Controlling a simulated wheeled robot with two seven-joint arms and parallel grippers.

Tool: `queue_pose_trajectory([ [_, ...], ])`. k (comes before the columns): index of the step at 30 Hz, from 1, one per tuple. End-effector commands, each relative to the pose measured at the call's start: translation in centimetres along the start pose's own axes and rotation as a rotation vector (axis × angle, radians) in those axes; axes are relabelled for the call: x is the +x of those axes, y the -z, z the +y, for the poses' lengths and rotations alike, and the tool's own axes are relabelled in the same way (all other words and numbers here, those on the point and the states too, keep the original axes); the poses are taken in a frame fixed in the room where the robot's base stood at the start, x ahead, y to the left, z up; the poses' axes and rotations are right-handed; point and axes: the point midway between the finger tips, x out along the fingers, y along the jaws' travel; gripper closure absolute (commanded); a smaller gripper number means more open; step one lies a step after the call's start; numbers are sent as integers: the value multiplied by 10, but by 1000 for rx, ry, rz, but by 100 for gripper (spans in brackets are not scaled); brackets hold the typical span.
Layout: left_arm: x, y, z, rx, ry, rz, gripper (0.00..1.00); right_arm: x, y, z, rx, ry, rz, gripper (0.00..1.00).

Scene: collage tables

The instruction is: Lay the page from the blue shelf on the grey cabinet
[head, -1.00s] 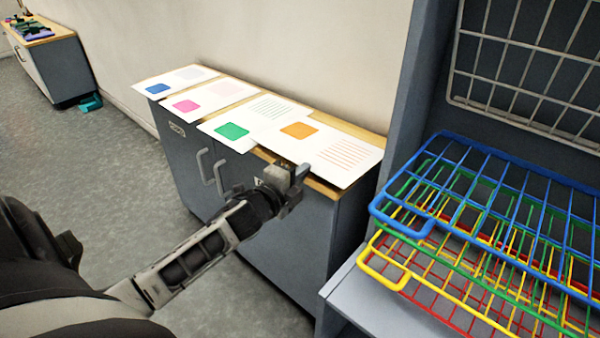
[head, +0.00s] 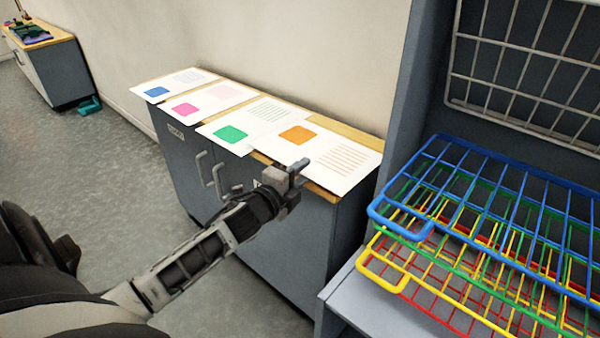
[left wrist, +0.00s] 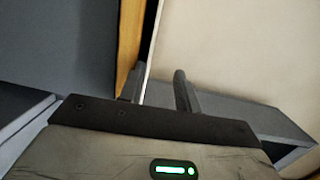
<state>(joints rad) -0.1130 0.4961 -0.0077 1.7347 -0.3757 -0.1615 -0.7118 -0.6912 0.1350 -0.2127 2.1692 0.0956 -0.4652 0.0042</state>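The blue shelf (head: 510,170) is the top wire rack at the right and holds no page that I can see. The grey cabinet (head: 285,235) has a wooden top along the wall. A white page with an orange square (head: 343,159) lies on its right end. My left gripper (head: 298,168) is at the front edge of this page. In the left wrist view its fingers (left wrist: 157,88) stand apart, with a thin white edge, seemingly the page's, between them. I cannot tell whether they touch it. My right gripper is out of view.
Pages with blue (head: 157,91), pink (head: 184,109) and green (head: 230,133) squares lie in a row on the same cabinet top. Green, yellow (head: 385,272) and red racks sit below the blue one. Another cabinet (head: 60,70) stands far left.

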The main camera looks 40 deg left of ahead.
Motion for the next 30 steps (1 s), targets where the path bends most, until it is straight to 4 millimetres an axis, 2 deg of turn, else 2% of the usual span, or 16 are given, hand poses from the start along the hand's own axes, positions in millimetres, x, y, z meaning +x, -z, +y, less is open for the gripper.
queue_pose_trajectory([
  [1,-2,1,12,-4,-25,-2,58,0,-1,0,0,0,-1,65],
  [11,-2,1,16,-5,-25,-2,61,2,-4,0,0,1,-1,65],
  [23,-1,2,32,-6,-24,-2,87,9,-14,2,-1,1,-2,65],
  [30,-1,2,33,-6,-24,-2,88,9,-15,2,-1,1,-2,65],
])
